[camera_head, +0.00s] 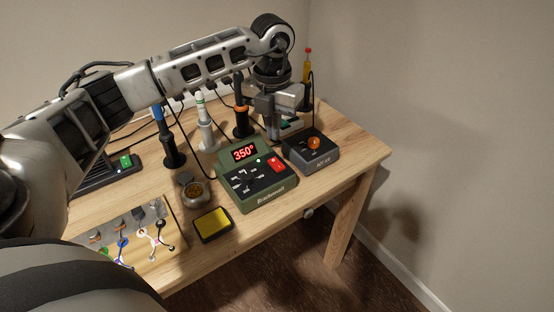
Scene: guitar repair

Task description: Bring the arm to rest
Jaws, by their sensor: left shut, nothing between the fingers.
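My left arm reaches in from the left, arches over the table and bends down at its wrist. My left gripper (290,118) points down at the back right of the wooden table, behind the grey hot-air unit (313,152) and right of the green soldering station (258,182). It is shut with nothing held. Its fingertips are partly hidden, and I cannot tell whether they touch anything below. My right gripper is not in view.
Tool stands with a blue (158,112), a white (201,107) and an orange-ringed tool (240,108) stand along the back. A yellow sponge tray (213,224), a brass-wool pot (194,191) and a parts board (158,262) lie in front. The table's right end (362,152) is bare.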

